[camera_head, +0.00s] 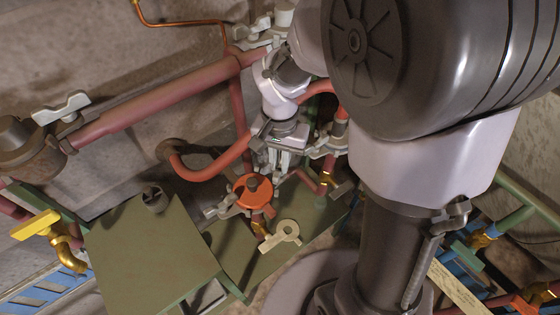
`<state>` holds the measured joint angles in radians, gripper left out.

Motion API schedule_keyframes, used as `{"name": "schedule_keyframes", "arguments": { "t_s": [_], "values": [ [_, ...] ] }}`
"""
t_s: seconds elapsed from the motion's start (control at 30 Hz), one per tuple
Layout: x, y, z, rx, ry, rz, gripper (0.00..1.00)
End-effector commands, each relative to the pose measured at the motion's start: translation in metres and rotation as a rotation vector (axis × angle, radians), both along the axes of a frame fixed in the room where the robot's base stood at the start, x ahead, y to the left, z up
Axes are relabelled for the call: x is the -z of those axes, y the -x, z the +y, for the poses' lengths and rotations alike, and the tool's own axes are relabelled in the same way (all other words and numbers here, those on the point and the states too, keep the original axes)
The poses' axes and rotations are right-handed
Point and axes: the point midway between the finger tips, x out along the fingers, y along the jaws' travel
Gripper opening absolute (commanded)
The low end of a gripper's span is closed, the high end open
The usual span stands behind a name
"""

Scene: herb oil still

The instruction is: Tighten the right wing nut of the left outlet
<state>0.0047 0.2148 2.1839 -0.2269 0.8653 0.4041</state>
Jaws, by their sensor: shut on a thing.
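My gripper (281,160) reaches down from the arm at the middle of the view, just above and right of an orange round outlet cap (252,188). Its jaws are shut on a small grey part, which appears to be a wing nut; the fingers hide most of it. A grey wing nut (218,209) sits at the left of the orange cap. Another grey winged fitting (328,141) stands right of my gripper. I cannot tell from this view how tight the held part is.
Red pipes (205,170) curve close around the gripper. A green metal box (150,240) stands at lower left, with a yellow-handled valve (36,225) beside it. A beige handle (281,236) lies below the orange cap. Another grey wing fitting (62,107) sits on the far-left pipe.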

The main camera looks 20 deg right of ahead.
Motion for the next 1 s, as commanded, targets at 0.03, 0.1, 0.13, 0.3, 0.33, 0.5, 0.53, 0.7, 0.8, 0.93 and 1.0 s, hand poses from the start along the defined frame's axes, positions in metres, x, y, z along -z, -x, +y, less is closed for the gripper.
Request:
{"name": "schedule_keyframes", "arguments": {
  "t_s": [0.03, 0.1, 0.13, 0.3, 0.33, 0.5, 0.53, 0.7, 0.8, 0.93, 1.0],
  "values": [
    [0.0008, -0.0001, 0.0, 0.039, -0.001, -0.001, 0.0],
    [0.0008, -0.0003, 0.0, 0.105, 0.0, -0.001, 0.0],
    [0.0007, -0.0004, 0.0, 0.133, 0.0, -0.001, 0.0],
    [0.0007, -0.0003, 0.0001, 0.288, 0.0, -0.001, 0.0],
    [0.0006, -0.0003, 0.0001, 0.315, 0.0, -0.001, 0.0],
    [0.0007, -0.0005, 0.0, 0.445, 0.0, -0.001, 0.0],
    [0.0007, -0.0004, -0.0001, 0.465, 0.0, -0.001, 0.0],
    [0.0005, -0.0002, 0.0, 0.56, 0.0, 0.0, 0.0],
    [0.0004, -0.0001, -0.0001, 0.601, 0.0, 0.0, 0.0],
    [0.0002, -0.0001, -0.0001, 0.637, 0.001, -0.001, 0.0],
    [0.0001, 0.0, -0.0001, 0.649, 0.001, -0.001, 0.0]
  ]
}}
